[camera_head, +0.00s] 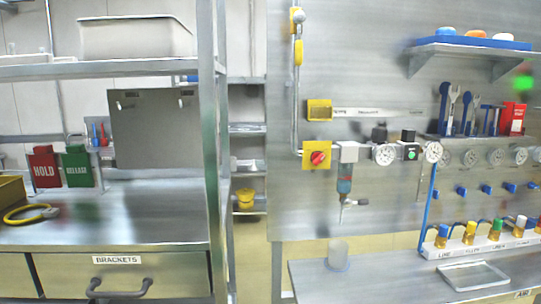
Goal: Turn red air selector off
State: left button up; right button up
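The red air selector (318,158) is a round red knob on a yellow square plate. It is mounted on the grey metal wall panel, just right of the picture's middle. A light mark shows on the knob, but it is too small to tell the knob's exact setting. A grey block with a filter bowl (344,178) sits right beside it on the pipe line. Neither of my grippers is in view.
Dial gauges (384,154) sit right of the selector. Below is a metal bench with a clear cup (338,254) and a tray (472,275). A shelf post (208,150) stands left. The space before the selector looks clear.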

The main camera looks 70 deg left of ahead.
aim_at(317, 158)
jog(key=u, duration=1.95)
